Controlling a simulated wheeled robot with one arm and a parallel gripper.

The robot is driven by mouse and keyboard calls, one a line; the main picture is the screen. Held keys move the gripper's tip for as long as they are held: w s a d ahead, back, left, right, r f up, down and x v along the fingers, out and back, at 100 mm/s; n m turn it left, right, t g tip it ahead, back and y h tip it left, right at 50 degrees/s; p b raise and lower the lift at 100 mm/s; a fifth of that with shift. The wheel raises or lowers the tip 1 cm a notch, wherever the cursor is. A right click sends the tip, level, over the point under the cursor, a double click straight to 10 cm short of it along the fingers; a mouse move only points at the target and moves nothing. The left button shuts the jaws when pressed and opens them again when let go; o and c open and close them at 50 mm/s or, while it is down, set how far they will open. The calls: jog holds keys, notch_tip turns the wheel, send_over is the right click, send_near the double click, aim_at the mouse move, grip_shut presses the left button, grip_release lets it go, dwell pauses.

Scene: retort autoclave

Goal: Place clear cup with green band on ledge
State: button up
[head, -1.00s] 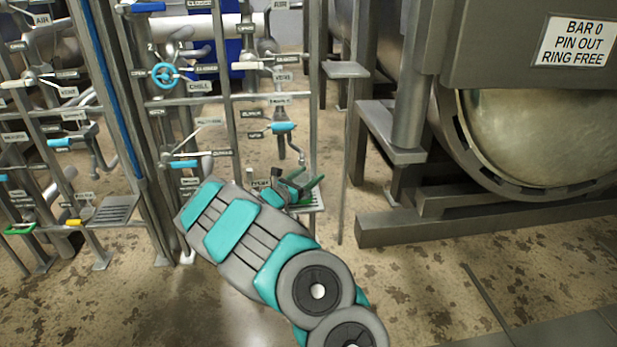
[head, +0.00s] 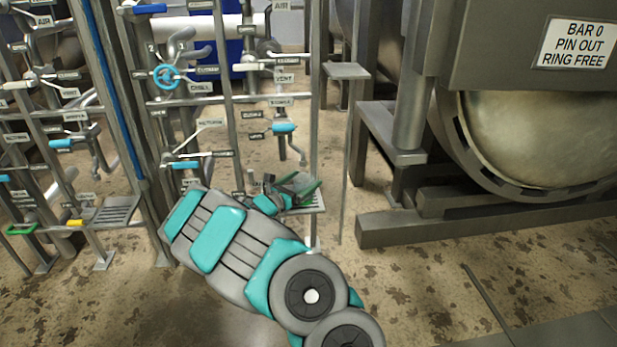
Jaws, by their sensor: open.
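A green-edged, partly see-through thing (head: 307,188), apparently the clear cup with the green band, is at the small grated ledge (head: 318,206) low on the pipe rack. My gripper (head: 284,190) is right beside it, at the end of my teal and grey arm, and is open. The jaws overlap the cup in the picture. I cannot tell whether they touch it, or whether the cup rests fully on the ledge. My gripper and wrist hide part of the cup and the ledge's left side.
Labelled pipes and valves, one with a blue handwheel (head: 166,76), fill the left side. A small flat plate (head: 346,71) stands on a post right of the rack. Another grated ledge (head: 113,211) is at left. The large autoclave (head: 545,140) stands at right.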

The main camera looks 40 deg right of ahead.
jog(key=v, duration=0.9)
jog(key=shift+p, duration=0.45)
jog(key=s+d+r+m+g, duration=0.3)
jog(key=s+r+m+g, duration=0.2)
jog(key=s+r+m, duration=0.5)
jog(key=s+a+m+g+y, duration=0.2)
jog(key=s+m+y, duration=0.1)
jog(key=s, duration=0.4)
jog(key=s+a+m+g+y, duration=0.1)
jog(key=s+a+m+y, duration=0.1)
jog(key=s, duration=0.6)
jog(key=s+a+f+m+y, duration=0.1)
jog(key=s+a+y, duration=0.3)
jog(key=a, duration=0.5)
jog(key=s+a+f+m+t+y, duration=0.1)
jog(key=s+a+m+y, duration=0.2)
jog(key=s+a, duration=0.4)
jog(key=s+a+f+m+t+y, duration=0.1)
jog(key=s+a+y, duration=0.4)
jog(key=a, duration=0.6)
jog(key=shift+s+a+f+m+y, duration=0.15)
jog(key=shift+a+f+m+y, duration=0.15)
jog(key=shift+a+m, duration=0.1)
jog(key=shift+d, duration=0.1)
